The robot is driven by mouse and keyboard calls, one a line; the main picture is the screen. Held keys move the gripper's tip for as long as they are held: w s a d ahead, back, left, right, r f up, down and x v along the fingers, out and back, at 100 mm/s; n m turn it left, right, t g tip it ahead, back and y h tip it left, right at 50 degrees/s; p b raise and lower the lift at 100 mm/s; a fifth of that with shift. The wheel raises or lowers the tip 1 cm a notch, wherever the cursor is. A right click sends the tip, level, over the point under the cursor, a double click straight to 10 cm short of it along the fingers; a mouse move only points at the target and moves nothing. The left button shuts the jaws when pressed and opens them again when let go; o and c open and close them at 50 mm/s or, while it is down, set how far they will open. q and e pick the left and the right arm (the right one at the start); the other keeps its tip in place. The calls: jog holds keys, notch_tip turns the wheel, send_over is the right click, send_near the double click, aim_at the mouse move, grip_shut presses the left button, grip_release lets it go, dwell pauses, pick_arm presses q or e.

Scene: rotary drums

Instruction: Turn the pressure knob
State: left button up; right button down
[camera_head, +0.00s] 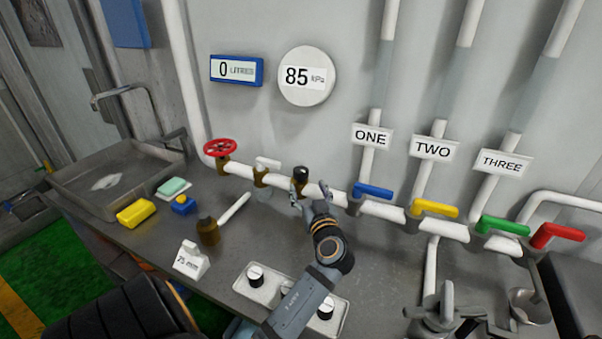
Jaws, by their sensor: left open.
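A black-topped knob (301,173) sits on a brass fitting on the white pipe, below the round gauge (307,76), which reads 85 kPa. I take it as the pressure knob; no label on it shows. My left gripper (299,190) is open just below and in front of it, its fingers close to the fitting. I cannot tell whether they touch. My left arm comes up from the bottom and hides part of the pipe and counter.
A red wheel valve (220,148) is left along the pipe; blue (373,190), yellow (435,208), green (503,226) and red (558,235) levers are right. A white panel (238,286) with black knobs lies under my arm.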

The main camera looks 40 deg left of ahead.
aim_at(301, 177)
pick_arm(q)
jog(key=p+x, duration=0.2)
jog(key=x, duration=0.6)
jog(key=shift+w+a+r+p, duration=0.1)
jog(key=shift+p, duration=0.3)
jog(key=shift+w+a, duration=0.2)
jog(key=shift+a, duration=0.05)
pick_arm(e)
jog(key=r, duration=0.1)
jog(key=s+r, duration=0.1)
jog(key=r, duration=0.1)
jog(key=shift+s+r, duration=0.1)
jog(key=shift+s, duration=0.1)
pick_arm(q)
jog(key=c, duration=1.2)
jog(key=shift+o, duration=0.2)
jog(key=shift+f+m+t+h+b, duration=0.25)
jog(key=shift+m+t+h+b, duration=0.4)
jog(key=shift+t, duration=0.15)
jog(key=shift+r+m+t+h, duration=0.1)
jog(key=shift+m+t+h, duration=0.35)
jog(key=shift+t, duration=0.15)
pick_arm(e)
jog(key=shift+w+d+f, duration=0.1)
jog(key=shift+d+f, duration=0.05)
jog(key=shift+f, duration=0.55)
